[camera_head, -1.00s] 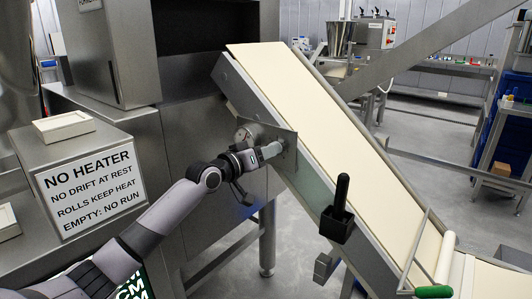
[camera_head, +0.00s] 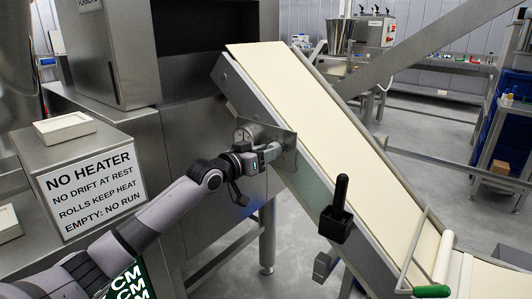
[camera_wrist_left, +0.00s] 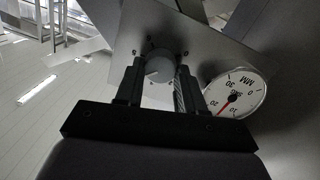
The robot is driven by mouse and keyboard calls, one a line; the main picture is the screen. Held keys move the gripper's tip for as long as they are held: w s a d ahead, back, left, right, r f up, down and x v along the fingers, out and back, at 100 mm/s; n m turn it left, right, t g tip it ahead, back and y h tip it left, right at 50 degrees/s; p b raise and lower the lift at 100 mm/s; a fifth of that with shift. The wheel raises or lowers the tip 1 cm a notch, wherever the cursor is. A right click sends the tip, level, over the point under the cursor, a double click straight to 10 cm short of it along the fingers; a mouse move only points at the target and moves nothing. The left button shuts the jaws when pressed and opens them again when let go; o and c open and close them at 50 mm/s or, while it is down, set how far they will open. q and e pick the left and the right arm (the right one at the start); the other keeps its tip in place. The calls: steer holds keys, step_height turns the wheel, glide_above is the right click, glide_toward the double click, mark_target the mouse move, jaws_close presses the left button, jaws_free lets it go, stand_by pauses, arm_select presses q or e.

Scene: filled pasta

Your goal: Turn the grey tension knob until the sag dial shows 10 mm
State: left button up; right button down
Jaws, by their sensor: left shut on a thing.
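The grey tension knob (camera_wrist_left: 158,66) sits on a metal plate, between my left gripper's fingers in the left wrist view. My left gripper (camera_wrist_left: 155,82) is shut on it; in the head view the left gripper (camera_head: 274,151) reaches the plate at the belt's side. The sag dial (camera_wrist_left: 236,92) is white and round, right of the knob, and appears turned in the wrist view. Its red needle points between the 10 and 20 marks. The dial (camera_head: 242,134) also shows in the head view, partly hidden and too small to read. My right gripper is not in view.
A pale sloping belt (camera_head: 320,130) runs down to the right beside the plate. A black holder (camera_head: 336,224) with a black handle hangs on its side. A warning sign (camera_head: 92,191) stands at the left. A steel leg (camera_head: 267,240) stands below the gripper.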

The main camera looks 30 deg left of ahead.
arm_select(q)
steer(key=o, duration=1)
steer(key=shift+o, duration=0.2)
steer(key=s+a, duration=0.1)
steer(key=s, duration=0.6)
steer(key=shift+r+b, duration=0.25)
steer(key=shift+b, duration=0.1)
steer(key=s+d+f+g, duration=0.1)
steer(key=s+d+f, duration=0.15)
steer(key=f, duration=0.35)
steer(key=s+d+f+m+g+p, duration=0.1)
steer(key=s+d+f, duration=0.15)
steer(key=f, duration=0.35)
steer(key=s+d+f+g, duration=0.1)
steer(key=s+d+f, duration=0.15)
steer(key=f, duration=0.35)
steer(key=s+d+f+m+g, duration=0.1)
steer(key=s+d+f, duration=0.5)
steer(key=s, duration=0.3)
steer(key=s+d+f+m+g+p, duration=0.1)
steer(key=s+d+f+g, duration=0.1)
steer(key=s+d+f, duration=0.4)
steer(key=s+f, duration=0.2)
steer(key=s, duration=0.2)
steer(key=shift+d+f+g, duration=0.3)
steer(key=shift+d+f, duration=0.05)
steer(key=shift+d, duration=0.05)
steer(key=shift+s, duration=0.1)
